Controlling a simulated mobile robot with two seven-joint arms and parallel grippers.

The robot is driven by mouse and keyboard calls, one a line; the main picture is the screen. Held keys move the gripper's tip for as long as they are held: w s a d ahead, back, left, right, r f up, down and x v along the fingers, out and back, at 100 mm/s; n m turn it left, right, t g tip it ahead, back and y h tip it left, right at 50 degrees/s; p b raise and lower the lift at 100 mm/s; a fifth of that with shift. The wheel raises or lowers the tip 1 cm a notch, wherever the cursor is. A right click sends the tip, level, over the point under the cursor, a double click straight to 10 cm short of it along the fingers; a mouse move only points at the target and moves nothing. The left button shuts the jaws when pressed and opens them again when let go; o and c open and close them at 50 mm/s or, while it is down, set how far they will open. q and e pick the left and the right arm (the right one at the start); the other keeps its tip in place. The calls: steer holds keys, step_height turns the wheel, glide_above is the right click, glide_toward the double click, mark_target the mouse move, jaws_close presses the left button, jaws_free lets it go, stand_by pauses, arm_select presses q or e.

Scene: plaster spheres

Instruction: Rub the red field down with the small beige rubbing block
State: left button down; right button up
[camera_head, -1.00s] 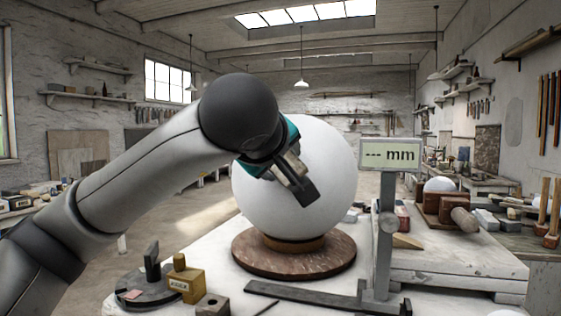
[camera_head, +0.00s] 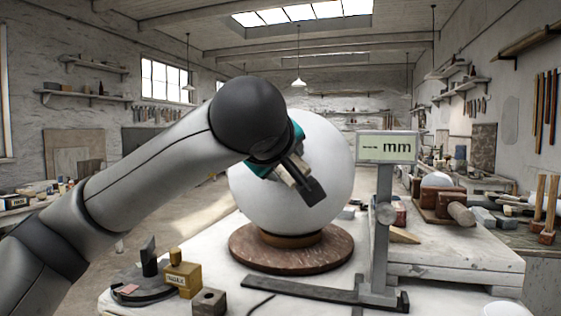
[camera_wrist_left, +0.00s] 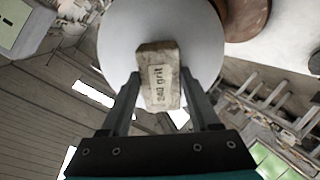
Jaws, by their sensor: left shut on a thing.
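A large white plaster sphere (camera_head: 325,165) sits on a round brown base (camera_head: 300,258) on the white table. My left gripper (camera_head: 303,179) is in front of the sphere's face. It is shut on the small beige rubbing block, which is labelled "240 grit" and shows between the fingers in the left wrist view (camera_wrist_left: 158,78). The sphere fills the background behind the block there (camera_wrist_left: 205,45). I cannot tell whether the block touches the sphere. No red field shows in either view; part of the sphere is hidden by my arm and the block. My right gripper is not in view.
A gauge stand with a "--- mm" display (camera_head: 387,147) rises close to the sphere's right, its dark foot (camera_head: 322,293) running along the front. A yellow box (camera_head: 183,278), a holed block (camera_head: 208,302) and a dark round stand (camera_head: 148,288) are at front left.

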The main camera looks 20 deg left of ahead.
arm_select(q)
steer(key=a+r, duration=0.1)
steer(key=a+r+p, duration=0.1)
steer(key=a, duration=0.1)
steer(key=shift+w+r, duration=0.15)
steer(key=shift+r, duration=0.1)
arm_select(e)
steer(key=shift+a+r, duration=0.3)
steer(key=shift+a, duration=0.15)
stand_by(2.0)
arm_select(q)
steer(key=shift+d, duration=0.1)
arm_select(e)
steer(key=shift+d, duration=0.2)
